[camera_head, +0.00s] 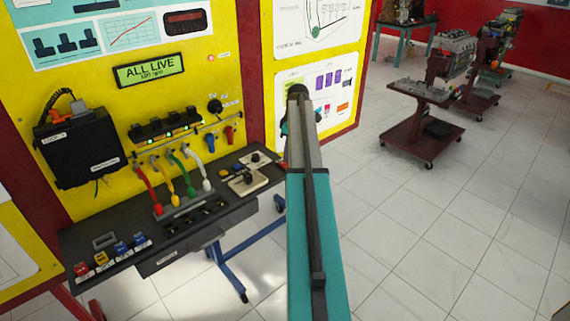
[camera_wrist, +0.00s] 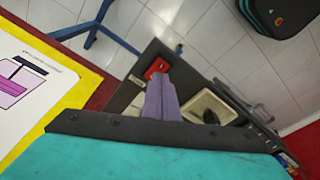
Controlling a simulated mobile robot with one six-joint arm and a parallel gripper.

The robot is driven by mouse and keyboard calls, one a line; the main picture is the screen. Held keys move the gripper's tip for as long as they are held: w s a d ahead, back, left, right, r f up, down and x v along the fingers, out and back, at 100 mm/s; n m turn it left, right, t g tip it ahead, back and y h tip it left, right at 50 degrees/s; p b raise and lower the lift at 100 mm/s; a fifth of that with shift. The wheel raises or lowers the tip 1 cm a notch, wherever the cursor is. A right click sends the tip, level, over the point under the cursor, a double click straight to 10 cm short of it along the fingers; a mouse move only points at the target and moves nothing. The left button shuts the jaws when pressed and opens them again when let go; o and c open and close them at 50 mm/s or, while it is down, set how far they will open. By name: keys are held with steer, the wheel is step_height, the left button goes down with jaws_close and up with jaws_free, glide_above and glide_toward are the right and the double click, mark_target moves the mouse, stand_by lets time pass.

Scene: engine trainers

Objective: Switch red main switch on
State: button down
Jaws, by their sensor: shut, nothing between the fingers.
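A red switch (camera_wrist: 157,68) sits on the dark console near its edge in the wrist view. My gripper (camera_wrist: 162,82) is shut and empty, with its fingertips pointing at the console. The tips overlap the near side of the red switch in the picture; I cannot tell whether they touch it. The switch's on or off position is not readable. In the head view my arm (camera_head: 318,240) reaches toward the console's right end and hides the fingers. I cannot make out this red switch there.
The console shelf (camera_head: 205,238) carries coloured levers (camera_head: 190,170), a pale plate with a knob (camera_head: 248,182) and a red button block (camera_head: 82,268). A lit display (camera_head: 150,69) reads "ALL LIVE". Wheeled engine stands (camera_head: 425,135) stand at the back right. Tiled floor is free on the right.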

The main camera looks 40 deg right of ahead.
mark_target(287, 166)
steer(key=shift+r+p, duration=0.7)
steer(key=shift+r, duration=0.9)
